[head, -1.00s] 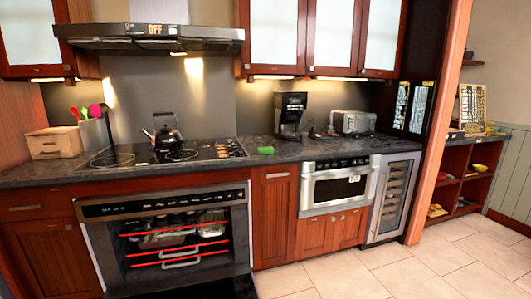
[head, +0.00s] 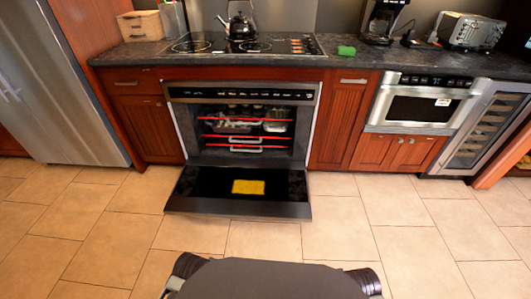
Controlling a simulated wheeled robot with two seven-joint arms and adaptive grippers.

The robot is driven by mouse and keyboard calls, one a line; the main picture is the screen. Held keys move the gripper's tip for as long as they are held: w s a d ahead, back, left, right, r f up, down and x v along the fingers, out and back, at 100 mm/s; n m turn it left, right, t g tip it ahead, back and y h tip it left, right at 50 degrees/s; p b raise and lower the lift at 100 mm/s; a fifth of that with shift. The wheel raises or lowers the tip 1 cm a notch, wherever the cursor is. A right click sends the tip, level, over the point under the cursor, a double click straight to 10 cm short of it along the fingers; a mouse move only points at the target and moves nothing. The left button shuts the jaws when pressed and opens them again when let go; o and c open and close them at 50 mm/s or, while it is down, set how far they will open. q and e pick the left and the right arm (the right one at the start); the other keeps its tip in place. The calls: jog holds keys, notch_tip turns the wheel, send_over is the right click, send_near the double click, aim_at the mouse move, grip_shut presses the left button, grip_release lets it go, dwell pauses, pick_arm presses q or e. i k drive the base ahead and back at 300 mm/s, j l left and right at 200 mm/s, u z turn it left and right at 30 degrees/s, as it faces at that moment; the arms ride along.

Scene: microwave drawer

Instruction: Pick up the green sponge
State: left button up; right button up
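The green sponge (head: 346,50) lies on the dark stone countertop (head: 360,62), to the right of the black cooktop (head: 225,45) and left of the coffee maker. It looks small and nothing covers it. Neither gripper shows in the head view, so I cannot see whether they hold anything.
The oven door (head: 290,190) is folded down below the cooktop, with a yellow item (head: 248,187) on it. A kettle (head: 236,25) stands on the cooktop. A coffee maker (head: 383,20) and toaster (head: 467,30) stand right of the sponge. Floor tiles (head: 390,215) are clear.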

aim_at(344, 51)
jog(key=i+l+u, duration=0.15)
jog(key=l, duration=0.2)
jog(key=i+l+u, duration=0.2)
jog(key=l, duration=0.15)
jog(key=l+u, duration=0.15)
jog(key=l, duration=0.2)
jog(key=i+l+u, duration=0.15)
jog(key=l, duration=0.25)
jog(key=i+l+u, duration=0.2)
jog(key=l, duration=0.15)
jog(key=i+l+u, duration=0.1)
jog(key=l+u, duration=0.2)
jog(key=l, duration=0.3)
jog(key=l+u, duration=0.25)
jog(key=l, duration=0.35)
jog(key=i, duration=0.05)
